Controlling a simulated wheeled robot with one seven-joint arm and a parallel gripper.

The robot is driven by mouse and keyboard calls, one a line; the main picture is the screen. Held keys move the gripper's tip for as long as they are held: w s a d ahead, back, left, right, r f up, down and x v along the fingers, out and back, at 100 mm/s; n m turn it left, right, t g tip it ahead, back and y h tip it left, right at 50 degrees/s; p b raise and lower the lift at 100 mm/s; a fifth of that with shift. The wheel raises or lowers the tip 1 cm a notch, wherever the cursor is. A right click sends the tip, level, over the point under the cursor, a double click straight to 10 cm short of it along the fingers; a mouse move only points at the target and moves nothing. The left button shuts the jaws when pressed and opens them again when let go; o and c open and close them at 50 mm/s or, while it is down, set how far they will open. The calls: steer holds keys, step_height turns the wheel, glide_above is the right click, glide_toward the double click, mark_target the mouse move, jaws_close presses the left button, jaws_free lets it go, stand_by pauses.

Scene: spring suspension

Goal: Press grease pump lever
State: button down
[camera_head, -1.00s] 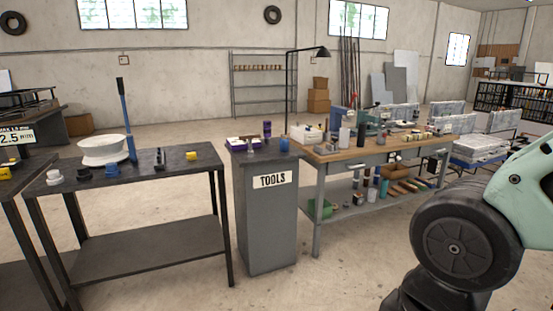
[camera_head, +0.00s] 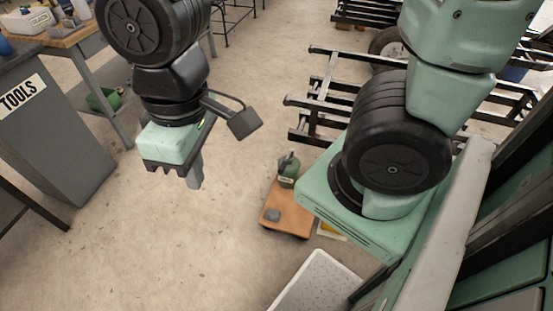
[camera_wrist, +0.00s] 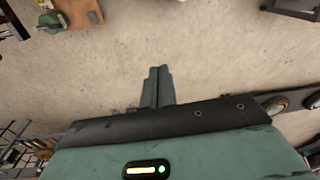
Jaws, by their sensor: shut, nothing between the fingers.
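A green canister (camera_head: 288,170) with a dark top stands at the back of a low wooden board (camera_head: 288,221) on the floor. It may be the grease pump; its lever is too small to make out. In the wrist view the canister (camera_wrist: 50,22) and board (camera_wrist: 88,8) are at the upper left. My gripper (camera_head: 195,180) points down above bare floor, left of the board and well apart from it. Its fingers are shut and empty; they also show shut in the wrist view (camera_wrist: 158,78).
A small grey object (camera_head: 272,215) lies on the board. A light perforated tray (camera_head: 315,284) is in front. Black metal frames (camera_head: 325,95) stand behind. The grey TOOLS cabinet (camera_head: 50,140) and a workbench (camera_head: 75,38) are at the left. Floor between cabinet and board is clear.

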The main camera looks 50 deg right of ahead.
steer(key=w+d+f+m+t+b, duration=0.1)
steer(key=w+d+f+m+b, duration=0.4)
steer(key=f, duration=0.3)
steer(key=w+d+f+m+t+b, duration=0.1)
steer(key=w+d+f+m+b, duration=0.2)
steer(key=w+d+f+b, duration=0.4)
steer(key=w+d+f+m+t+b, duration=0.1)
steer(key=w+d+f+m+b, duration=0.3)
steer(key=f+b, duration=0.4)
steer(key=d+f+m+h+b, duration=0.2)
steer(key=d+f+m+b, duration=0.2)
steer(key=d+f, duration=0.6)
steer(key=d+f+m+h+b, duration=0.3)
steer(key=d+f+b, duration=0.6)
steer(key=d, duration=0.8)
steer(key=shift+s+f+m, duration=0.35)
steer(key=shift+f+m, duration=0.05)
steer(key=shift+m, duration=0.6)
steer(key=shift+d+b, duration=0.1)
steer(key=shift+b, duration=0.2)
